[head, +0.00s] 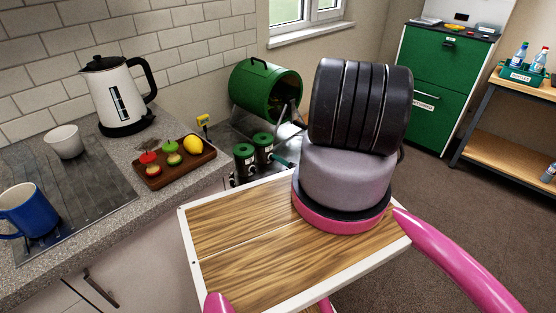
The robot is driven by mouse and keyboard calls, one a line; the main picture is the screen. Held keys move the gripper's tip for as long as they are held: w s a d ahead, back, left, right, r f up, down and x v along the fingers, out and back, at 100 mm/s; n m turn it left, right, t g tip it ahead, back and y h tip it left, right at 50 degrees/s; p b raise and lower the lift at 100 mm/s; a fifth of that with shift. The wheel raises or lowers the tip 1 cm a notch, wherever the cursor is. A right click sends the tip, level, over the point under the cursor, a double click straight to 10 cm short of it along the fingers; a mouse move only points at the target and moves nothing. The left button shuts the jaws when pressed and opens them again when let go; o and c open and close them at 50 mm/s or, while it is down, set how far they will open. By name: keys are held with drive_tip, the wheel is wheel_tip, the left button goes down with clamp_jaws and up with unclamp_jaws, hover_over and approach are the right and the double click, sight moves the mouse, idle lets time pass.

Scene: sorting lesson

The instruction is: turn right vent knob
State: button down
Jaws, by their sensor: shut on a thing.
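A green drum (253,88) with a handle on top lies on its side on a stand at the back of the counter, its dark round opening facing right. In front of it stand two dark cylinders with green round tops, the left one (243,150) and the right one (263,141). I cannot tell whether these tops are the vent knobs. No other vent knob can be made out.
On the counter stand a white kettle (114,92), a white cup (65,141), a blue mug (26,207) and a brown tray (148,179) with food pieces and a lemon (193,144). A green cabinet (440,85) and a shelf (518,101) with bottles stand at right. Floor between is clear.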

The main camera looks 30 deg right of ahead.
drive_tip(key=m, duration=0.4)
drive_tip(key=shift+d+f+m, duration=0.15)
drive_tip(key=shift+f+m, duration=0.05)
drive_tip(key=shift+m, duration=0.1)
drive_tip(key=m, duration=0.4)
drive_tip(key=shift+f+m, duration=0.2)
drive_tip(key=shift+m, duration=0.1)
drive_tip(key=c, duration=0.9)
unclamp_jaws()
drive_tip(key=shift+c, duration=0.2)
drive_tip(key=v, duration=1.1)
